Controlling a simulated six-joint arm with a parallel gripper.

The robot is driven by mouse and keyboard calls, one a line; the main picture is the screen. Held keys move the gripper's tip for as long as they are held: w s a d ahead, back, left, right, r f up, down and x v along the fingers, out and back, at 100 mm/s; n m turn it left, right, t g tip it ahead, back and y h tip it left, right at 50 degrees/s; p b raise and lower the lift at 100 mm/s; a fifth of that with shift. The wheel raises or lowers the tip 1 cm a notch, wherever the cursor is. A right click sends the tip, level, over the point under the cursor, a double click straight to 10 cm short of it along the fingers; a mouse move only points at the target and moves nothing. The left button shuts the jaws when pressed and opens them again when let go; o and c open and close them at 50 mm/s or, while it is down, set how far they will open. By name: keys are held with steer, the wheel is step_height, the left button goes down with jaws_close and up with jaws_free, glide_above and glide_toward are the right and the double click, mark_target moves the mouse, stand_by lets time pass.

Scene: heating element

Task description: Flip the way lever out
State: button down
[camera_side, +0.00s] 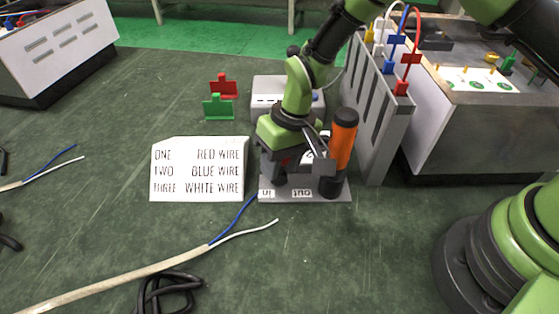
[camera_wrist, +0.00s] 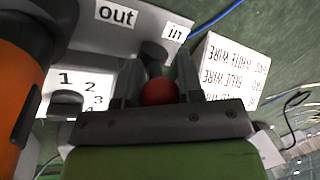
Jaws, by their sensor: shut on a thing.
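The way lever shows its red ball knob (camera_wrist: 159,92) in the wrist view, between the fingers of my gripper (camera_wrist: 158,70). My gripper is shut on the lever. The lever stands on a grey base plate (camera_wrist: 148,30) with an "in" label (camera_wrist: 174,32) and an "out" label (camera_wrist: 116,14). The lever is closer to the "in" label. In the side view my gripper (camera_side: 281,178) is low over the plate's left part, behind the "in" label (camera_side: 267,193) and left of the "out" label (camera_side: 301,193). The lever is mostly hidden there.
An orange cylinder with black ends (camera_side: 343,140) stands close on the right. A white wire sign (camera_side: 200,170) lies to the left. A grey slotted panel (camera_side: 378,110) stands behind right. A cable (camera_side: 130,278) with blue and white wires lies in front.

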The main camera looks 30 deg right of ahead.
steer(key=shift+s+d+t+y, duration=0.15)
steer(key=shift+t+y, duration=0.15)
steer(key=shift+y, duration=0.2)
steer(key=c, duration=0.8)
jaws_free()
steer(key=v, duration=1)
steer(key=shift+r, duration=0.1)
steer(key=s+d+r+t, duration=0.2)
steer(key=d+r, duration=0.1)
steer(key=r, duration=0.6)
steer(key=s+d+r+m+t, duration=0.1)
steer(key=s+d+r, duration=0.1)
steer(key=s, duration=0.3)
steer(key=s+d+r+m+t+h, duration=0.1)
steer(key=s+d+r+m+t, duration=0.1)
steer(key=s+d+r, duration=0.1)
steer(key=s+d+r+m+t, duration=0.1)
steer(key=s+d+r, duration=0.2)
steer(key=s, duration=0.4)
steer(key=shift+s+d+r+m+t+h, duration=0.2)
steer(key=shift+s+r+m+t+h, duration=0.15)
steer(key=shift+r, duration=0.2)
